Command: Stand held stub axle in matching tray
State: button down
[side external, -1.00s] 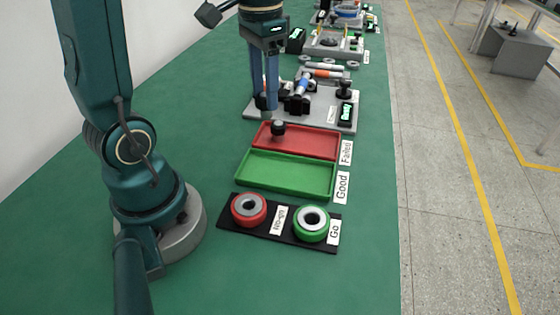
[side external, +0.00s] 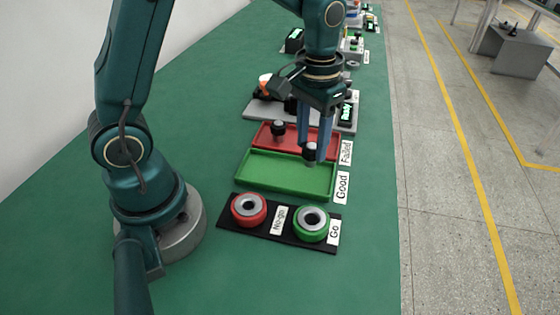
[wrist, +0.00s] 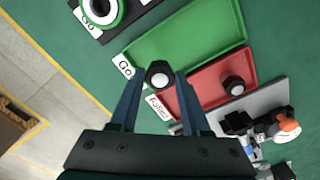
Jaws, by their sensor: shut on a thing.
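My gripper (side external: 313,150) is shut on a stub axle (side external: 309,152) with a dark head and a lighter lower end. In the wrist view the held axle (wrist: 158,74) sits between the two fingertips. In the side view it hangs upright over the right end of the trays, near the border between the green Good tray (side external: 262,187) and the red Failed tray (side external: 262,137). Whether its lower end touches anything cannot be told. Another stub axle (side external: 278,130) stands in the red tray, left of my gripper; it also shows in the wrist view (wrist: 234,86). The green tray (wrist: 210,22) looks empty.
A black plate (side external: 275,234) in front carries a red No-go ring (side external: 249,210) and a green Go ring (side external: 311,223). A grey fixture plate (side external: 262,108) with a lit display stands behind the red tray. Bench surface left of the trays is clear.

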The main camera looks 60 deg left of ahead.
aim_at(311, 145)
jog(key=shift+f, duration=1.9)
jog(key=shift+f, duration=0.15)
jog(key=shift+c, duration=1.8)
grip_release()
